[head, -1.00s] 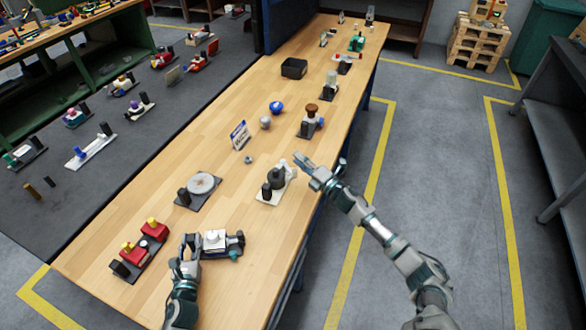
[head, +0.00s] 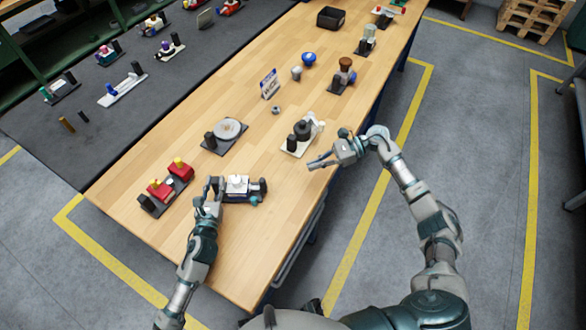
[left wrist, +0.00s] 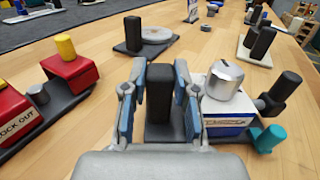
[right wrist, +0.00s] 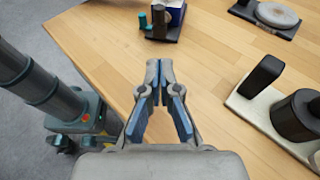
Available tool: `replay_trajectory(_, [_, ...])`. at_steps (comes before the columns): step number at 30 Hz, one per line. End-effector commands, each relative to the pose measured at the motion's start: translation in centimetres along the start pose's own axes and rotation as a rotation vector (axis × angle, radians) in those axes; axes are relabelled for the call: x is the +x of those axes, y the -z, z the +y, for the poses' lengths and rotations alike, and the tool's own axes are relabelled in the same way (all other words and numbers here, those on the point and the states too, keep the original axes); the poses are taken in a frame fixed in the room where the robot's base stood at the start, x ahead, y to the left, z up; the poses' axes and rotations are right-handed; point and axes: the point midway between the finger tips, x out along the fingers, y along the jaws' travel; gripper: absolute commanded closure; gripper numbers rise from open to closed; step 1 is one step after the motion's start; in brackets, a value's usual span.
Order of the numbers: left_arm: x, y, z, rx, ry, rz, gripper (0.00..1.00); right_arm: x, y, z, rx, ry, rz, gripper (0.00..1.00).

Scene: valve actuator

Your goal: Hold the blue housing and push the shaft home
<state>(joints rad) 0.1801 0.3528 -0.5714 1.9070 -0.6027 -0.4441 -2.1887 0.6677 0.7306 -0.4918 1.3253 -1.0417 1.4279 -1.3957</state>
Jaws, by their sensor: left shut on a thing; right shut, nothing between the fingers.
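The blue housing (left wrist: 222,122) has a white top and a round silver cap (left wrist: 225,80). It sits on a dark base near the table's front in the head view (head: 238,188). A teal shaft-like piece (left wrist: 268,138) and a black peg (left wrist: 284,88) stick out at its right side. My left gripper (head: 215,187) is shut on a black upright post (left wrist: 160,92) just left of the housing; it grips the post, not the housing walls. My right gripper (head: 312,164) is shut and empty over the table's right edge, apart from the housing. The shaft's seating is hard to tell.
A white-based fixture with a dark round part (head: 302,130) stands close to my right gripper. A red lockout block fixture (head: 166,185) is left of my left gripper. A grey disc fixture (head: 226,130) stands behind the housing. Bare wood lies between housing and right gripper.

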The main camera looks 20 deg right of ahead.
Motion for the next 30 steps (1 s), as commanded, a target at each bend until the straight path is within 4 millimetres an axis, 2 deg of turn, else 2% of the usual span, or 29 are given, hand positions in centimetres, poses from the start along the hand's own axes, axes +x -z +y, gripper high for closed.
replay_trajectory(1, [-0.1, 0.7, -0.2, -0.003, 0.002, 0.013, 1.0, 0.8, 0.0, 0.1, 0.0, -0.003, -0.002, 1.0])
replay_trajectory(12, [-0.1, 0.7, -0.2, -0.003, 0.002, 0.013, 1.0, 8.4, -0.1, 0.0, 0.003, -0.002, -0.005, 1.0])
replay_trajectory(16, [-0.1, 0.7, -0.2, -0.003, 0.002, 0.013, 1.0, 10.6, -0.6, 0.0, 0.001, -0.001, -0.006, 1.0])
replay_trajectory(22, [-0.1, 0.7, -0.2, -0.003, 0.002, 0.013, 1.0, 12.6, -1.2, 0.0, 0.003, 0.001, -0.005, 1.0])
replay_trajectory(30, [-0.1, 0.7, -0.1, -0.003, 0.001, 0.013, 1.0, 13.0, -1.3, 0.0, 0.004, 0.002, -0.004, 1.0])
